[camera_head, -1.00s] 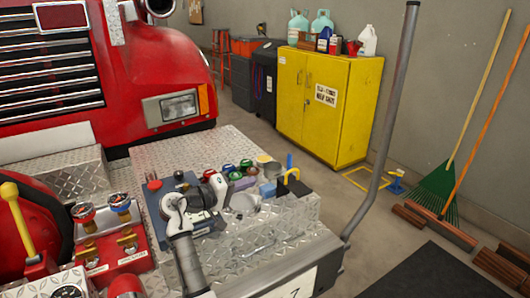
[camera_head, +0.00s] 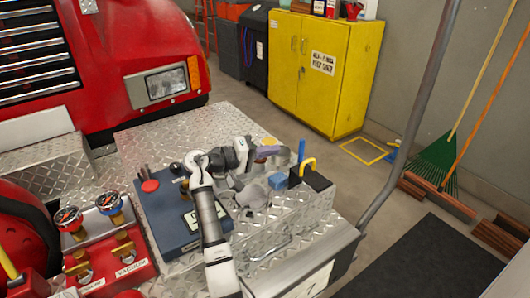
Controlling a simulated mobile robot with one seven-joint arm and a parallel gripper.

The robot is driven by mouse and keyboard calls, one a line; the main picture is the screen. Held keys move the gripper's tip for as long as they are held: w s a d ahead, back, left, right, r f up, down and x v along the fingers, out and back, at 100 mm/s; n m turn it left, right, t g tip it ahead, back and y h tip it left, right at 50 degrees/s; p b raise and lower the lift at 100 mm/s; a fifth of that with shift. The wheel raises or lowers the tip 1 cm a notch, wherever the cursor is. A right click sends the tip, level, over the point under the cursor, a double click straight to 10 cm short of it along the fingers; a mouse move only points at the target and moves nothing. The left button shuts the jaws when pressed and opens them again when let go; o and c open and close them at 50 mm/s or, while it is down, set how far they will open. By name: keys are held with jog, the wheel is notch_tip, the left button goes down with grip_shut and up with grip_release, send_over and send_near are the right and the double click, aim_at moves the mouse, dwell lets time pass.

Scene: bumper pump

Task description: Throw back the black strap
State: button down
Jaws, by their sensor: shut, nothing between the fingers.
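My arm reaches over a diamond-plate bumper deck (camera_head: 160,135), above a blue-grey panel box (camera_head: 165,226). My gripper (camera_head: 264,152) is at the right end of the arm, small and partly lost against the objects behind it. It looks shut, with nothing seen held. I cannot make out a black strap for certain. A black block (camera_head: 319,181) with a yellow loop stands on the right of the deck, apart from the gripper. A blue block (camera_head: 278,181) and an upright blue rod (camera_head: 301,150) are beside it. My arm hides part of the deck's middle.
A red gauge panel (camera_head: 126,262) with brass valves is at the left front. A grey upright pole (camera_head: 415,110) rises from the right corner. A yellow cabinet (camera_head: 345,85) stands behind. A broom and a green rake (camera_head: 434,160) lean at right.

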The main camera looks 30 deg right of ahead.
aim_at(296, 171)
jog(key=s+d, duration=0.1)
jog(key=d, duration=0.1)
jog(key=s+d+f, duration=0.1)
jog(key=d, duration=0.1)
jog(key=s+d, duration=0.1)
jog(key=d, duration=0.1)
jog(key=shift+s+d+f, duration=0.15)
jog(key=shift+s+f, duration=0.05)
jog(key=shift+s, duration=0.1)
jog(key=shift+s+f, duration=0.15)
jog(key=shift+s, duration=0.25)
